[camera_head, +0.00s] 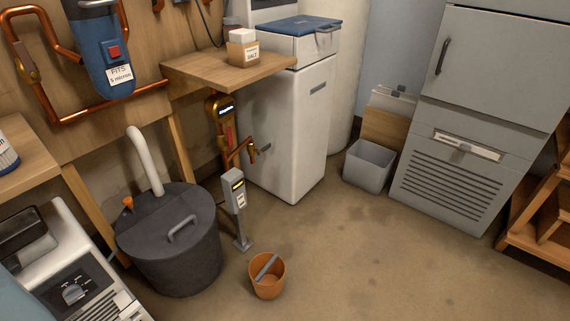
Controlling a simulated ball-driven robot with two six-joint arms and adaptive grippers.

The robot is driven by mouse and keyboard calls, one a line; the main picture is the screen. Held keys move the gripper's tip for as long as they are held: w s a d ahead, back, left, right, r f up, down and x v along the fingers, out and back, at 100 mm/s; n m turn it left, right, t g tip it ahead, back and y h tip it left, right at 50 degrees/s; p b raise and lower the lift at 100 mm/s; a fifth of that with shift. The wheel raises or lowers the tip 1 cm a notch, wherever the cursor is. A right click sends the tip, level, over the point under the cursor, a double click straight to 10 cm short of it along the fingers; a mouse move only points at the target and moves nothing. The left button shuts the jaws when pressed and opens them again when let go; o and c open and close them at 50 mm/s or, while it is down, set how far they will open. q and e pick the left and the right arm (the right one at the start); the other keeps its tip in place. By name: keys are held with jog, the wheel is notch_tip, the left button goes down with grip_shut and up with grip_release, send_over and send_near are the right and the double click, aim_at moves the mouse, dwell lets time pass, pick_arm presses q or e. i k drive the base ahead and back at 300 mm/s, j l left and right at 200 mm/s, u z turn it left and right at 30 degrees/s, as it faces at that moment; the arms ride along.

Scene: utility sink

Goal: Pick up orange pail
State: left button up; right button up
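The orange pail (267,286) stands upright on the brown floor near the bottom middle of the head view. Something grey and flat, perhaps its handle or a tool, lies slantwise across its top. The pail stands apart from the objects around it. Neither of my grippers shows in this view.
A dark lidded sump tank (178,262) stands left of the pail. A grey post (237,205) on a foot plate rises just behind it. A white softener cabinet (296,130), a grey bin (369,166) and a grey louvred unit (446,180) stand farther back. The floor to the right is clear.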

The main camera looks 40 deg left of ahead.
aim_at(266, 270)
jog(key=i+l+u, duration=0.15)
jog(key=i+u, duration=0.3)
jog(key=i+l+u, duration=0.5)
jog(key=u, duration=0.35)
jog(key=i+l+u, duration=0.15)
jog(key=u, duration=0.25)
jog(key=i+l+u, duration=0.15)
jog(key=u, duration=0.3)
jog(key=i+l+u, duration=0.1)
jog(key=l+u, duration=0.45)
jog(key=u, duration=0.3)
jog(key=l+u, duration=0.25)
jog(key=u, duration=0.15)
jog(key=i+l+u, duration=0.1)
jog(key=l+u, duration=0.3)
jog(key=i+l+u, duration=0.1)
jog(key=u, duration=0.25)
jog(key=l+u, duration=0.8)
